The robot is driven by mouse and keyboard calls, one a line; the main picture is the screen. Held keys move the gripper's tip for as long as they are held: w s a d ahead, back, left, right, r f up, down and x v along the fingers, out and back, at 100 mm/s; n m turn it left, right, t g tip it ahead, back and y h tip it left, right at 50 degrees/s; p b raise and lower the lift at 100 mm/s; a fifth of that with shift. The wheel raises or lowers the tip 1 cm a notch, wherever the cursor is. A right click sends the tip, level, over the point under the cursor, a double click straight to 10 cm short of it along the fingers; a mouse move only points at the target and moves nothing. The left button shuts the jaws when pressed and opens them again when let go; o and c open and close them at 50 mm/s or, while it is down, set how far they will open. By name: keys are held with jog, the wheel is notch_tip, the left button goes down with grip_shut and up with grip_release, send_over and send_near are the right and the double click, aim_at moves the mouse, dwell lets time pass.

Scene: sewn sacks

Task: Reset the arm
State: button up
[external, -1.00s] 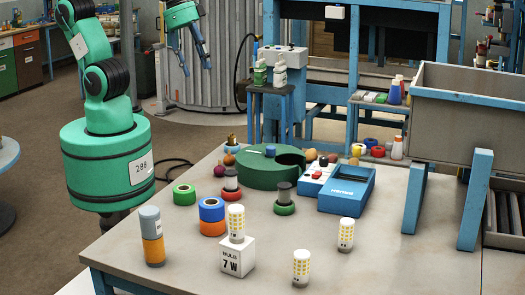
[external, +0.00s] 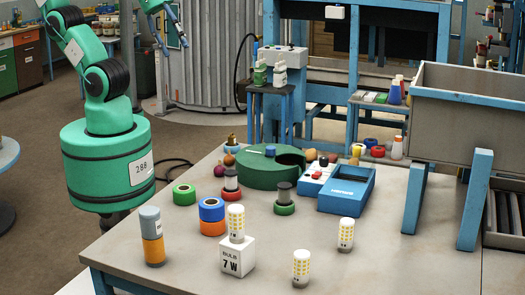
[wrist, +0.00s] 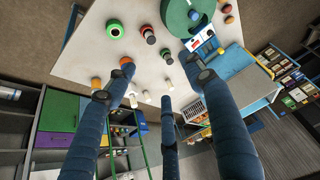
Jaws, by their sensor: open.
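My gripper (external: 172,46) is high at the top of the external view, partly cut off by the frame edge. It is off the far left of the table (external: 290,255), well above the floor and apart from everything. In the wrist view its blue fingers (wrist: 163,72) are spread open with nothing between them. One bulb (external: 236,222) stands upright on a white box (external: 237,256) marked 7 W. Two more bulbs, a front one (external: 301,268) and a right one (external: 346,234), stand on the table.
The table also holds a grey and orange cylinder (external: 151,236), a blue and orange tape stack (external: 212,216), a green tape roll (external: 184,194), a round green container (external: 262,172) and a blue tray (external: 336,202). A grey bin (external: 465,130) stands at right. The air around my gripper looks clear.

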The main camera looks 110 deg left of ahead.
jog(key=shift+f+b, duration=2.6)
jog(key=shift+f, duration=0.15)
